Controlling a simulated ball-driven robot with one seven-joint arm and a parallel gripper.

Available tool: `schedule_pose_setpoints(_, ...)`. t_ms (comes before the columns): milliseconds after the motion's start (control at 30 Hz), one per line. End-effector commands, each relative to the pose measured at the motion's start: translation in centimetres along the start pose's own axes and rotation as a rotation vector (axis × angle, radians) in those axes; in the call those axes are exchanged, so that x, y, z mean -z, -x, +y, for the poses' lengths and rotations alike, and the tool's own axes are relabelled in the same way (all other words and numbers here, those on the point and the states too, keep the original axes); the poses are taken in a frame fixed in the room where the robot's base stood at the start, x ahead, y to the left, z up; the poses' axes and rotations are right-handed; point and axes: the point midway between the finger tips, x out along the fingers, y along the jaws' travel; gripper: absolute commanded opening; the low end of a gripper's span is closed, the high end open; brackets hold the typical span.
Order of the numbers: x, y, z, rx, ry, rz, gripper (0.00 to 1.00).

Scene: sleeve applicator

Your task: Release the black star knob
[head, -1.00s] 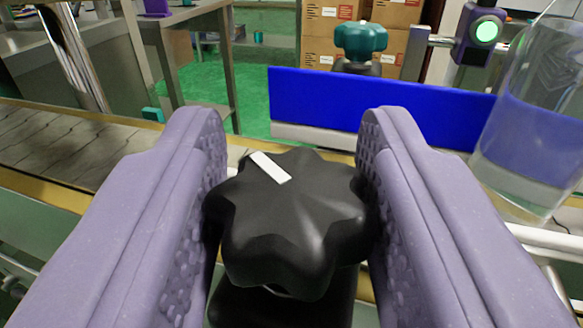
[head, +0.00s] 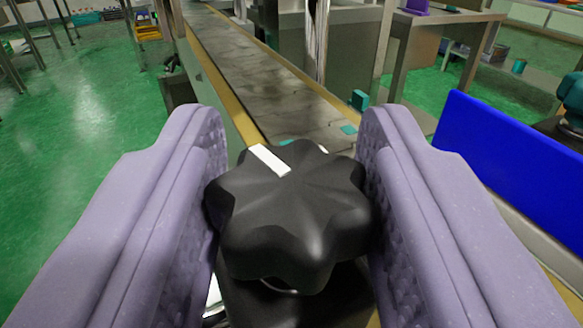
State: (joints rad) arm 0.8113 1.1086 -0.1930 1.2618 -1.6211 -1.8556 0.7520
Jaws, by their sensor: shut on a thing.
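The black star knob (head: 290,215) has rounded lobes and a white stripe on its top, which lies at the upper left of the top face. It sits in the middle of the head view on a dark mount (head: 290,300). My gripper (head: 291,175) has two purple padded fingers, one on each side of the knob. The fingers are shut on it, with their textured inner pads against its lobes. Parts of the knob's sides are hidden behind the fingers.
A long conveyor (head: 255,70) with yellow edges runs away behind the knob. A blue guide panel (head: 515,165) stands close on the right, with a teal knob (head: 571,95) beyond it. Green floor (head: 85,140) lies open at the left.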

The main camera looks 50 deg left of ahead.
Motion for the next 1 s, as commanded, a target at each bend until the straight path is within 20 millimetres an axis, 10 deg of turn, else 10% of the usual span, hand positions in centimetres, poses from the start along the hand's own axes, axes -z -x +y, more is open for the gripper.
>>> schedule_pose_setpoints(767,0.11,-0.03,0.03,0.106,0.003,0.002,0.13)
schedule_pose_setpoints(800,0.11,-0.04,0.03,0.106,0.003,0.002,0.48)
schedule_pose_setpoints(1000,0.08,-0.04,0.02,0.106,0.002,0.002,0.64)
